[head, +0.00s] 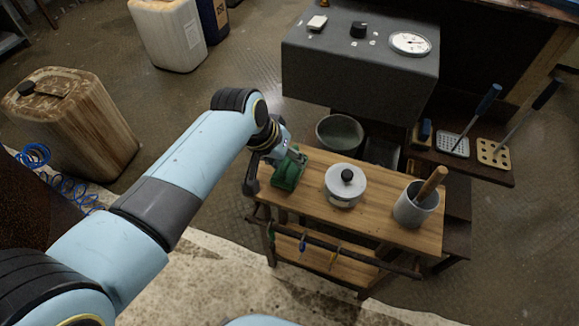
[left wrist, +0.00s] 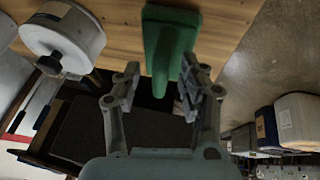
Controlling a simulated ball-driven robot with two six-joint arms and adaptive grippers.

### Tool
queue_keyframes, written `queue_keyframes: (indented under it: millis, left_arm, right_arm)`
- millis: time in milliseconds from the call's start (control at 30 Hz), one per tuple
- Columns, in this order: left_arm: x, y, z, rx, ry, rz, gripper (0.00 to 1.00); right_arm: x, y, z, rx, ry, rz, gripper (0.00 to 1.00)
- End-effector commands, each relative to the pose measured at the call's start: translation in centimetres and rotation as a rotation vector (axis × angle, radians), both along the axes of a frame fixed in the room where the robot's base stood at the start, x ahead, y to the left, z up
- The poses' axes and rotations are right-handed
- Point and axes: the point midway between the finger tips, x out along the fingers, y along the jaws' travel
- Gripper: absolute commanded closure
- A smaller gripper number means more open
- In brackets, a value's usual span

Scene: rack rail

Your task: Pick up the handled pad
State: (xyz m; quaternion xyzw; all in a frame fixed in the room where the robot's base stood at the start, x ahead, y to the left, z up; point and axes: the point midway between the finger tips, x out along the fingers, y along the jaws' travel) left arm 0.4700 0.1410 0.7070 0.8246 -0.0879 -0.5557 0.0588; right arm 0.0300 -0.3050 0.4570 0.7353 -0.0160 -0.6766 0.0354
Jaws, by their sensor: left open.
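The green handled pad (head: 289,170) rests on the left end of the wooden table, near its edge. In the left wrist view the green pad (left wrist: 166,38) shows at top centre, with a narrow handle-like part reaching down toward the fingers. My left gripper (head: 268,163) is at the pad's left side, partly hiding it in the head view. In the left wrist view my left gripper (left wrist: 162,90) is open, its fingers on either side of the handle-like part. I cannot tell whether a finger touches it. My right gripper is not in view.
On the table (head: 383,222) stand a lidded white pot (head: 346,187) and a grey cup (head: 415,205) with a wooden handle in it. A rail (head: 340,249) with small hanging items runs along the front. A grey box with a gauge (head: 360,62) stands behind.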

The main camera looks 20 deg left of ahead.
Motion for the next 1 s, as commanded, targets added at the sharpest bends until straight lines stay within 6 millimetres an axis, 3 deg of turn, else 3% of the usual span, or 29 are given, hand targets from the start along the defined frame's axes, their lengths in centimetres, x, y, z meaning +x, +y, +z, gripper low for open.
queue_keyframes:
  millis: [67, 400, 800, 1000]
  left_arm:
    - [0.0, 0.0, 0.0, 0.000, 0.000, 0.000, 0.58]
    - [0.0, 0.0, 0.0, 0.000, 0.000, 0.000, 1.00]
    - [0.0, 0.0, 0.1, 0.000, 0.000, 0.000, 1.00]
    - [0.1, 0.1, 1.1, 0.000, -0.001, 0.001, 1.00]
  right_arm:
    - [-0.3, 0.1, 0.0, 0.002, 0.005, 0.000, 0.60]
    - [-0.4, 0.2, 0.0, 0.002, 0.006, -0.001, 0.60]
    - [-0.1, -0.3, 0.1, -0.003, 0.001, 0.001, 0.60]
    - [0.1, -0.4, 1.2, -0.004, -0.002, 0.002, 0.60]
